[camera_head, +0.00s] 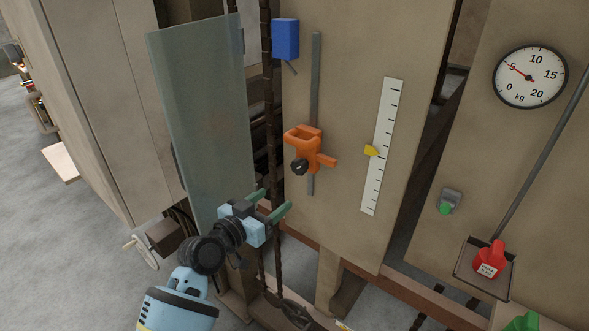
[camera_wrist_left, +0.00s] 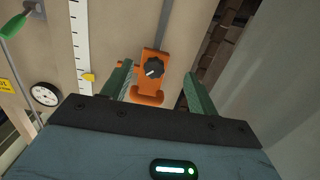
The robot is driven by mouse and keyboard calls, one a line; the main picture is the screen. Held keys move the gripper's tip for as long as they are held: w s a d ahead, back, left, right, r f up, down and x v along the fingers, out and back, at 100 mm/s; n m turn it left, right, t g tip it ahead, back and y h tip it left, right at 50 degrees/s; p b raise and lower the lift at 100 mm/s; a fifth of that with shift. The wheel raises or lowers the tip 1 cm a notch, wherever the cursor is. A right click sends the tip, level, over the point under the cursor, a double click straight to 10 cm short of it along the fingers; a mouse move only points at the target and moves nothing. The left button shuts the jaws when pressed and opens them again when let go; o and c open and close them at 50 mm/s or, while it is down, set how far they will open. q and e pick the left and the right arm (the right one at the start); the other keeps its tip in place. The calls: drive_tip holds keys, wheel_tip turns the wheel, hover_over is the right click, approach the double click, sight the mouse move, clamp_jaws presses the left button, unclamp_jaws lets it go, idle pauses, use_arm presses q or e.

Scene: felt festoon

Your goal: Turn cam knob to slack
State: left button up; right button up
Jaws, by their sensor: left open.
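The cam knob (camera_head: 299,167) is a small black knob on an orange clamp (camera_head: 306,142), which rides on a vertical grey rail (camera_head: 315,80) on the beige panel. In the left wrist view the knob (camera_wrist_left: 154,67) shows a pale mark on its face, and the orange clamp (camera_wrist_left: 148,95) lies between my fingers in the picture. My left gripper (camera_head: 274,203) is open, with green fingers, below and to the left of the knob and apart from it. It also shows in the left wrist view (camera_wrist_left: 158,88). My right gripper is not in view.
A yellow pointer (camera_head: 371,151) sits on a white scale (camera_head: 382,145) right of the clamp. A blue block (camera_head: 285,39) is above. A greenish panel (camera_head: 200,120) stands open left of my gripper. A dial (camera_head: 530,76) and red weight (camera_head: 489,260) are at right.

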sight(296, 168)
use_arm(q)
drive_tip(key=shift+m+h, duration=0.3)
drive_tip(key=shift+h, duration=0.2)
drive_tip(key=shift+w+d+r, duration=0.65)
drive_tip(key=shift+w+d, duration=0.25)
drive_tip(key=shift+w, duration=0.45)
drive_tip(key=shift+w+d+r, duration=0.65)
drive_tip(key=shift+w+d, duration=0.3)
drive_tip(key=shift+w, duration=0.35)
drive_tip(key=shift+w+d+r, duration=0.65)
drive_tip(key=shift+w+d, duration=0.25)
drive_tip(key=shift+w, duration=0.45)
drive_tip(key=c, duration=1)
